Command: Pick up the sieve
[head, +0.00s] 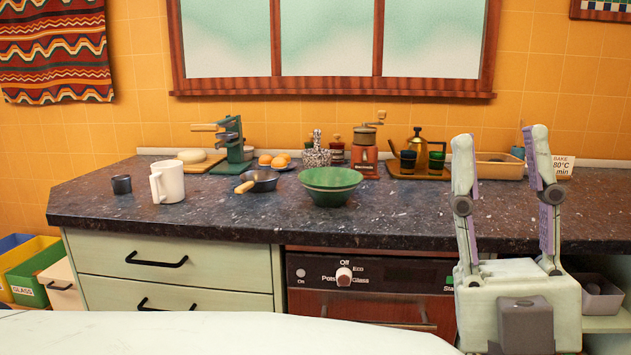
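No thing is plainly recognisable as a sieve. The closest in shape is a small dark round pan-like thing (262,182) with a light wooden handle pointing left and toward me, on the dark speckled countertop (230,218). Its bottom is too small to tell whether it is mesh. A green bowl (330,190) stands just right of it. My gripper (501,138) is raised in the right foreground, fingers pointing up and wide apart, with nothing between them. It is well to the right of the pan-like thing and touches nothing.
A white mug (170,183) and a dark cup (121,184) stand at left. The counter right of the bowl is mostly clear.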

